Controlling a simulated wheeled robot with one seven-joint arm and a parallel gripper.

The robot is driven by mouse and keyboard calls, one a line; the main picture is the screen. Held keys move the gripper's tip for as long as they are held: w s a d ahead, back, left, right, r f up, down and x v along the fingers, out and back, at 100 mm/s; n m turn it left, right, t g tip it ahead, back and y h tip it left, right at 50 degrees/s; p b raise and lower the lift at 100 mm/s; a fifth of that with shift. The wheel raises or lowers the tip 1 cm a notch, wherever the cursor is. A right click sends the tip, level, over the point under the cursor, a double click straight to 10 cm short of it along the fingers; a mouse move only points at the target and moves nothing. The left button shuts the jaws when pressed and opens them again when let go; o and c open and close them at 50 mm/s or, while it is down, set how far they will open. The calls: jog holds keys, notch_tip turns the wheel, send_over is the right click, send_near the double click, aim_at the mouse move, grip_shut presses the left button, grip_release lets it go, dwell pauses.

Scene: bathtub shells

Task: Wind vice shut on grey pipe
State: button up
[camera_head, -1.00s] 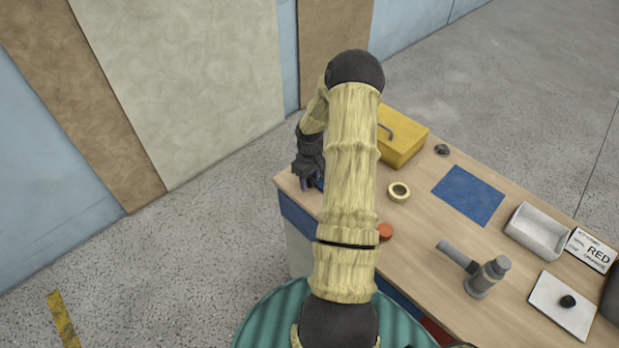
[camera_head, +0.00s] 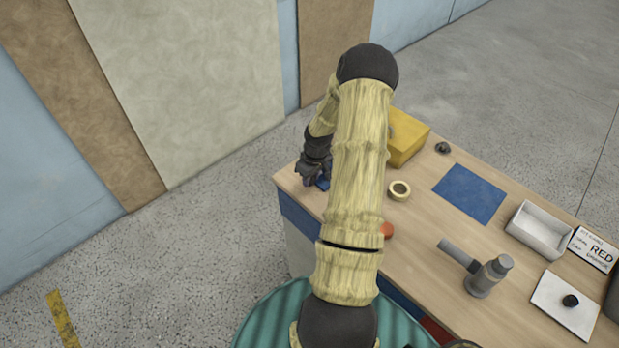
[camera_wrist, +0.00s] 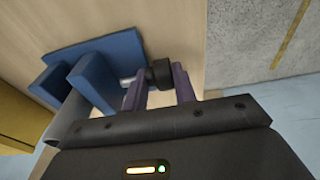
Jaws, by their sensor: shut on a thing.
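The blue vice (camera_wrist: 105,62) stands at the bench's far left corner; in the head view only a small blue part (camera_head: 323,183) shows beside my gripper. In the wrist view its two upright jaws are at the left, and a grey pipe (camera_wrist: 68,119) shows at the gap between them, partly hidden by my gripper's body. I cannot tell whether both jaws touch it. A silver screw (camera_wrist: 127,81) runs from the vice to a black knob (camera_wrist: 160,72). My gripper (camera_wrist: 158,85) has its purple fingers on either side of this knob, shut on it. In the head view my gripper (camera_head: 314,180) is small and dark.
A yellow box (camera_head: 408,140) stands behind the vice. A tape roll (camera_head: 399,190), red disc (camera_head: 388,230), blue mat (camera_head: 468,193), grey tool (camera_head: 480,272), white tray (camera_head: 538,230) and RED sign (camera_head: 594,250) lie rightward. Floor (camera_head: 200,250) is open at the left.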

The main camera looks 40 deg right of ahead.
jog(key=t, duration=0.1)
jog(key=t+b, duration=0.1)
jog(key=t, duration=0.1)
jog(key=shift+s+a+f, duration=0.25)
jog(key=shift+s, duration=0.1)
jog(key=shift+a+t+b, duration=0.1)
jog(key=shift+t+b, duration=0.55)
jog(key=shift+t, duration=0.75)
jog(key=shift+c, duration=0.2)
jog(key=shift+y, duration=0.3)
jog(key=o, duration=0.8)
jog(key=shift+a, duration=0.1)
jog(key=shift+s+d+r, duration=0.1)
jog(key=shift+d+r, duration=0.05)
jog(key=shift+d, duration=0.05)
